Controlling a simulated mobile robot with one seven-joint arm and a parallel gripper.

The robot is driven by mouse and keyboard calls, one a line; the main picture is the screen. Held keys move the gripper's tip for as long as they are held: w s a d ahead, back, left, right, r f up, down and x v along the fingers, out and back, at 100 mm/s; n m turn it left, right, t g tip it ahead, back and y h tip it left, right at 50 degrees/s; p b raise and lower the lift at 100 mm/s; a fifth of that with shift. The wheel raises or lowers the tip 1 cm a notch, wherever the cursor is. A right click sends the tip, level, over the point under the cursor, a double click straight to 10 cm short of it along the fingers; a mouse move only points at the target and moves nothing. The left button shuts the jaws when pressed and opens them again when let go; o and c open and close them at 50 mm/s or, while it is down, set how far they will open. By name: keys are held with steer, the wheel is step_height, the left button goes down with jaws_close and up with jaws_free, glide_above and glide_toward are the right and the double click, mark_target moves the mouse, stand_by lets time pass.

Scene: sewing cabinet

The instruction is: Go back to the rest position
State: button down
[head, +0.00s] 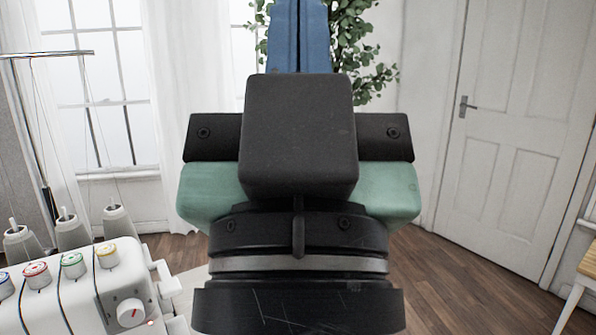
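My gripper (298,12) fills the middle of the head view, seen from behind, pointing up and away. Its two blue fingers lie side by side with only a thin dark line between them, so it looks shut. The fingertips are cut off by the top edge of the picture. I see nothing held in the visible part of the fingers. The black and green gripper body hides what lies behind it.
A white sewing machine (95,290) with colored dials stands at lower left, with thread cones (72,230) and a thread stand (45,54) behind. A white door (510,130) is at right, a plant (352,45) behind my gripper. A stool (590,265) stands at the right edge. Wooden floor (450,275) is clear.

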step_height(320, 180, up, 23)
steer(key=p, duration=2.1)
